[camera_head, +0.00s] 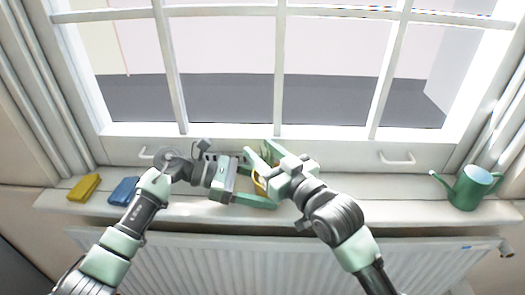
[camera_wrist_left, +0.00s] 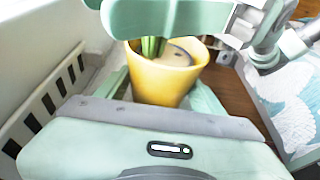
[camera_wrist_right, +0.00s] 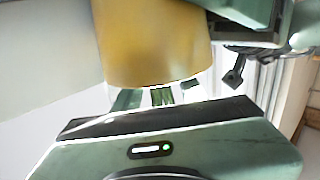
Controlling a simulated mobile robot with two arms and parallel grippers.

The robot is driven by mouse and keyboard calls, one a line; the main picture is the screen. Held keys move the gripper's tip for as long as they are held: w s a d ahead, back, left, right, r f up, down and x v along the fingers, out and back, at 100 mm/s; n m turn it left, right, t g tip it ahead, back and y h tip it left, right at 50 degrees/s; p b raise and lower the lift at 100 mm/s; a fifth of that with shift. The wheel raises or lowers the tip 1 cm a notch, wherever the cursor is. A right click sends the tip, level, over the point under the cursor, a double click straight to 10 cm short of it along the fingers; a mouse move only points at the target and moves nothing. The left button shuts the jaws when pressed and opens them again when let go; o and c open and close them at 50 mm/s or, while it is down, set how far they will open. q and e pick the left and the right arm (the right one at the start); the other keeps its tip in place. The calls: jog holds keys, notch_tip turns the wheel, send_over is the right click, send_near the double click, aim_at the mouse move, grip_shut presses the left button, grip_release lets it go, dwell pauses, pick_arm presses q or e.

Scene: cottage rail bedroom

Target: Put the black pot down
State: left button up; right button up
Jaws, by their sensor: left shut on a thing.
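No black pot shows in any view. A yellow pot (camera_head: 259,185) with a green plant (camera_head: 268,155) is at the middle of the window sill. My left gripper (camera_head: 252,183) is shut on this pot from the left, and the left wrist view shows the pot (camera_wrist_left: 165,78) between its fingers. My right gripper (camera_head: 260,152) reaches in from the right, its fingers apart, close over the plant and pot. In the right wrist view the pot (camera_wrist_right: 150,45) is large and close. I cannot tell whether the right fingers touch it or whether its base rests on the sill.
A yellow block (camera_head: 84,188) and a blue block (camera_head: 124,191) lie on the left of the sill (camera_head: 400,190). A green watering can (camera_head: 468,187) stands at its right end. A radiator (camera_head: 420,255) is below; the window is behind.

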jog(key=shift+d+r, duration=0.1)
jog(key=shift+r, duration=0.6)
jog(key=v, duration=1.2)
jog(key=shift+f, duration=0.1)
pick_arm(q)
jog(key=o, duration=1)
jog(key=shift+o, duration=0.2)
